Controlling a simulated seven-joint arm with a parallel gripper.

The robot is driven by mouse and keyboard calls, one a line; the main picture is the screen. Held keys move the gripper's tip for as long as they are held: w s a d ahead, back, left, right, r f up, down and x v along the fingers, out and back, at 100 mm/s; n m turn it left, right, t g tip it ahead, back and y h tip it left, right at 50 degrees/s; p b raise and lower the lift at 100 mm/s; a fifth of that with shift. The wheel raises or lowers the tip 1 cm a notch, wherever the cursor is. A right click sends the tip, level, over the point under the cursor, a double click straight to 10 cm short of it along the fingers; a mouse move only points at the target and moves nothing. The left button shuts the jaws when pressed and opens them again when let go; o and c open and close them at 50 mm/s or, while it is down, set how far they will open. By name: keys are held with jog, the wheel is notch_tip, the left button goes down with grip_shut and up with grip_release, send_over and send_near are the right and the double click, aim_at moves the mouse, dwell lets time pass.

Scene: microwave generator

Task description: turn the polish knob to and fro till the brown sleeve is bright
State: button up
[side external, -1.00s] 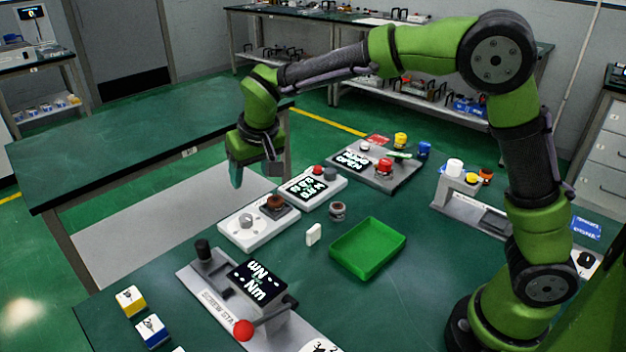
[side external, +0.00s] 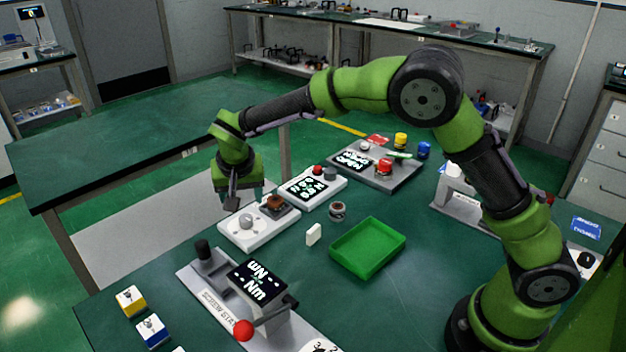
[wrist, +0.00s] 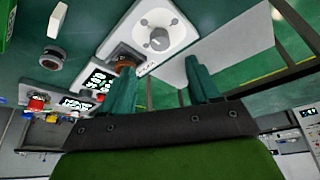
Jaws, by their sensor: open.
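The polish station is a white block (side external: 228,238) with a round grey knob (side external: 245,221) on its left part; the knob also shows in the wrist view (wrist: 159,38). The brown sleeve (side external: 275,203) sits upright on a dark square base at the station's right part. In the wrist view the sleeve (wrist: 124,54) is partly hidden by my left finger. It looks dull brown. My gripper (side external: 244,199) is open and empty, pointing down above the station. In the wrist view the knob lies ahead of the gap between my fingertips (wrist: 158,65), apart from them.
A white box with a display (side external: 313,187) and red button stands just behind the station. A green tray (side external: 368,270) and a small white block (side external: 313,234) lie to the right. The screw station (side external: 205,280) stands in front. Bare table lies between.

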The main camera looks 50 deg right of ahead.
aim_at(246, 218)
jog(key=x, duration=0.9)
jog(key=shift+w+d+f, duration=0.15)
jog(key=shift+f, duration=0.05)
jog(key=shift+c, duration=0.2)
jog(key=c, duration=1)
